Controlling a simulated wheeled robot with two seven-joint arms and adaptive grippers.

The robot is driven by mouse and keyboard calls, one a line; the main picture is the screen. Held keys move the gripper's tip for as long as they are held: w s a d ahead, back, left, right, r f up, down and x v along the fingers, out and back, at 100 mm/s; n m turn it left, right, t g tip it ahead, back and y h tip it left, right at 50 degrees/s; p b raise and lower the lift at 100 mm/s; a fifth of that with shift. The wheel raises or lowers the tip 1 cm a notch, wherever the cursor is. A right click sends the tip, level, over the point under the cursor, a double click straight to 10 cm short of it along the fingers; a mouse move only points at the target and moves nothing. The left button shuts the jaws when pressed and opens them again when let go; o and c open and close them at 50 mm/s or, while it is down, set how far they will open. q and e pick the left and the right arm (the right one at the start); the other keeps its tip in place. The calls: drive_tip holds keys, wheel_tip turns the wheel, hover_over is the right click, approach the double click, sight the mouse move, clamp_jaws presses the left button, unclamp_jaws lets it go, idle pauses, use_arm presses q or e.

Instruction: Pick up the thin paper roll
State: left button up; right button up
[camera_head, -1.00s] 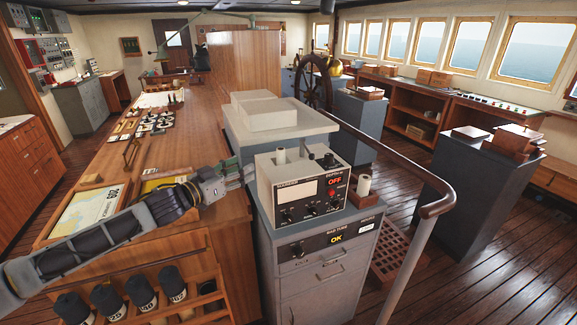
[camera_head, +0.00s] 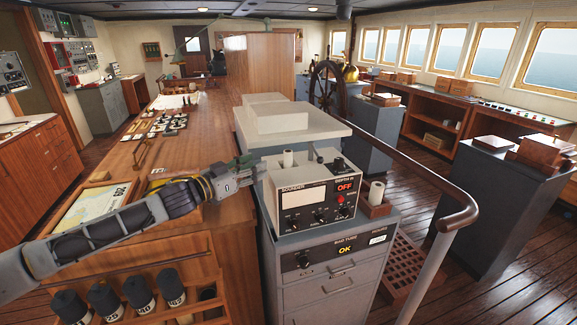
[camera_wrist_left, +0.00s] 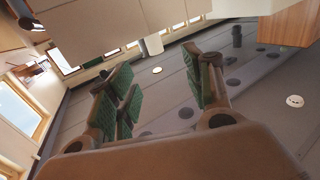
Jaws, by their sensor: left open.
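A thin white paper roll (camera_head: 287,158) stands upright at the back left of the grey sounder box (camera_head: 303,203). A second, thicker white roll (camera_head: 377,191) stands in a small brown holder to the right of the box. My left gripper (camera_head: 246,165) is open and empty, a little left of the thin roll and apart from it, at about its height. In the left wrist view its green-padded fingers (camera_wrist_left: 160,95) are spread. That view is upside down; a pale upright cylinder (camera_wrist_left: 154,43), probably the thin roll, shows beyond the fingers. My right gripper is out of view.
The sounder box stands on a grey drawer cabinet (camera_head: 335,286). A pale console (camera_head: 295,140) rises behind it.

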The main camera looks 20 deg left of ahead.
sight(285, 153)
use_arm(q)
drive_tip(key=shift+w+r, duration=0.1)
drive_tip(key=shift+w, duration=0.1)
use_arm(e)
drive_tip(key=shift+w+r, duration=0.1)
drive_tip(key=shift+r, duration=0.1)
use_arm(q)
drive_tip(key=shift+p+x, duration=1.75)
drive_tip(key=shift+x, duration=2.3)
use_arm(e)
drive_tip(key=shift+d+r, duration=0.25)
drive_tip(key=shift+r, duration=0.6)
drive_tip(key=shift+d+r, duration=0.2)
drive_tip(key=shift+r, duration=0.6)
use_arm(q)
drive_tip(key=shift+s+d, duration=0.1)
drive_tip(key=shift+d, duration=0.05)
drive_tip(key=shift+w+d+r+p, duration=0.2)
drive_tip(key=shift+w+d+p, duration=0.45)
drive_tip(key=shift+w+d, duration=0.35)
drive_tip(key=shift+p+x, duration=0.3)
drive_tip(key=shift+x, duration=0.65)
drive_tip(key=shift+w+d+f, duration=0.1)
drive_tip(key=shift+w+f, duration=0.05)
drive_tip(key=shift+w, duration=0.15)
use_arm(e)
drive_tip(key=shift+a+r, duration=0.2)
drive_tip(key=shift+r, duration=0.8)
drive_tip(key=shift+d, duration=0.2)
